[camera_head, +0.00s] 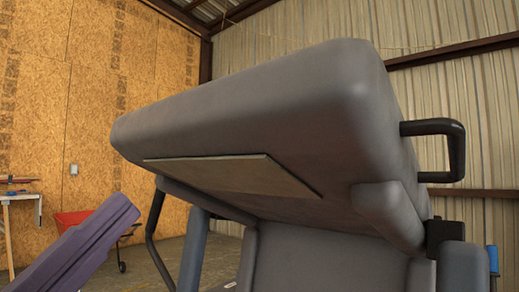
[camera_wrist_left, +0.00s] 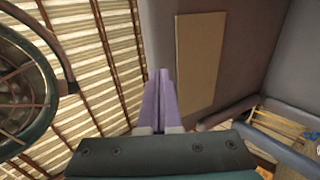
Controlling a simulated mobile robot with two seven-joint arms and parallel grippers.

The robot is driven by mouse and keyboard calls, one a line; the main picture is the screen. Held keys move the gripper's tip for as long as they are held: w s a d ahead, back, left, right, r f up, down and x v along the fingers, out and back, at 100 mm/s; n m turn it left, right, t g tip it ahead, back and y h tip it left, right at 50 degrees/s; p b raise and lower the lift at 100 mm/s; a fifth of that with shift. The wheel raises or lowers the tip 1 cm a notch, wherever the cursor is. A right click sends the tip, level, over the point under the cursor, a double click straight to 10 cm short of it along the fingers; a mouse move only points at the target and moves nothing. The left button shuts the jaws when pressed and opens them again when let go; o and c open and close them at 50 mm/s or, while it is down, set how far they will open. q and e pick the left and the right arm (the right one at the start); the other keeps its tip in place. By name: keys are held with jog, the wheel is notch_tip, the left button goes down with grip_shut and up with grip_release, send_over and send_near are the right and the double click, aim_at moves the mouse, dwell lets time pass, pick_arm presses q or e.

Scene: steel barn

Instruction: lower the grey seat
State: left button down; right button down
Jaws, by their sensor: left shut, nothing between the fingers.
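The grey seat (camera_head: 250,105) is a big padded slab, raised and tilted, filling the middle of the head view. Its underside carries a flat board (camera_head: 235,174), and a grey padded body shows below it. In the left wrist view the seat (camera_wrist_left: 240,45) stands at the upper right, with the board (camera_wrist_left: 198,60) on it. My left gripper (camera_head: 130,208), with purple fingers, is at the lower left of the head view, left of the seat and below its left end. In the wrist view its fingers (camera_wrist_left: 161,74) are shut with nothing between them. They look apart from the seat. My right gripper is not in view.
A black bar handle (camera_head: 445,150) sticks out at the seat's right side. A dark curved bar (camera_head: 157,230) stands under its left end. A work table (camera_head: 20,200) and a red wheelbarrow (camera_head: 70,219) are far left. A round mesh object (camera_wrist_left: 22,95) shows in the wrist view.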

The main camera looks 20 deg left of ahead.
aim_at(201, 132)
pick_arm(q)
jog(key=p+x, duration=0.1)
jog(key=x, duration=0.7)
jog(key=shift+w+d+r+p, duration=0.15)
jog(key=shift+w+r+p, duration=0.05)
jog(key=shift+r+p, duration=0.1)
jog(key=shift+r, duration=0.1)
